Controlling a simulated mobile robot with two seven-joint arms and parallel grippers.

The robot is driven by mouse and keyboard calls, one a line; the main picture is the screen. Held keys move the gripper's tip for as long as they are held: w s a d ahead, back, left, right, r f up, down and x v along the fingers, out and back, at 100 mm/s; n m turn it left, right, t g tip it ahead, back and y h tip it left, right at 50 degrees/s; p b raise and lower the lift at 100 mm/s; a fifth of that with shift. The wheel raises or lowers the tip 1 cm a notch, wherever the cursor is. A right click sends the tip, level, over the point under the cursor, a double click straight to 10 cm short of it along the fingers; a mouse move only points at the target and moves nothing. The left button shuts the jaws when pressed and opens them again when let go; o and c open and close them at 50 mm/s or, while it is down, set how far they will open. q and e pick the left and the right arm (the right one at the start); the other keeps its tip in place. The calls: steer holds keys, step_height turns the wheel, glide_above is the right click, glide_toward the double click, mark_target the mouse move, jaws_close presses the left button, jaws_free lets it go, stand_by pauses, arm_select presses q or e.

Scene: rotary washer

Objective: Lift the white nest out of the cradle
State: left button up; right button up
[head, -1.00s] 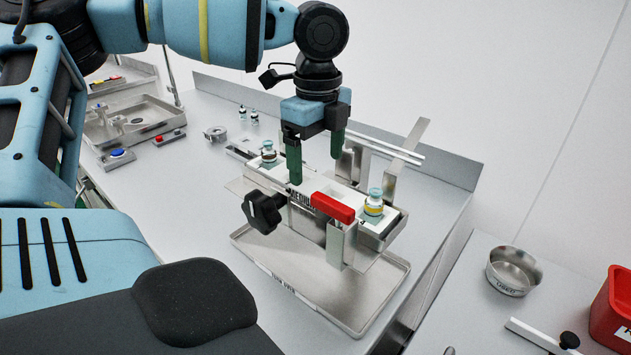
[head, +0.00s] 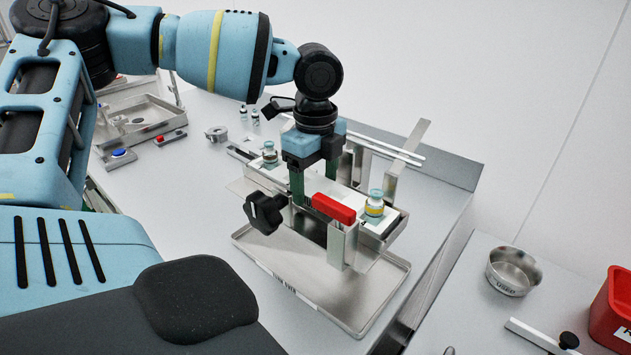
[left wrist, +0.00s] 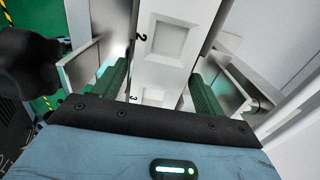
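The white nest (head: 348,196) sits in the metal cradle (head: 343,243), with a vial (head: 269,153) near its left end and another vial (head: 374,204) near its right end. In the left wrist view the nest (left wrist: 158,72) shows square pockets, and the nearest ones look empty. My left gripper (head: 315,178) points down over the middle of the nest. Its green fingers straddle the nest's two long sides, spread apart; no firm contact shows. A red handle (head: 333,208) and a black knob (head: 264,212) are at the cradle's front. My right gripper is not in view.
A shallow metal tray (head: 292,281) lies under the cradle. Upright metal plates (head: 393,178) and rods (head: 384,148) stand behind it. A metal bowl (head: 513,270) and a red bin (head: 612,310) are at the right.

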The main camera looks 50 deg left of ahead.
arm_select(q)
steer(key=c, duration=0.9)
steer(key=shift+o, duration=0.2)
steer(key=shift+r, duration=0.1)
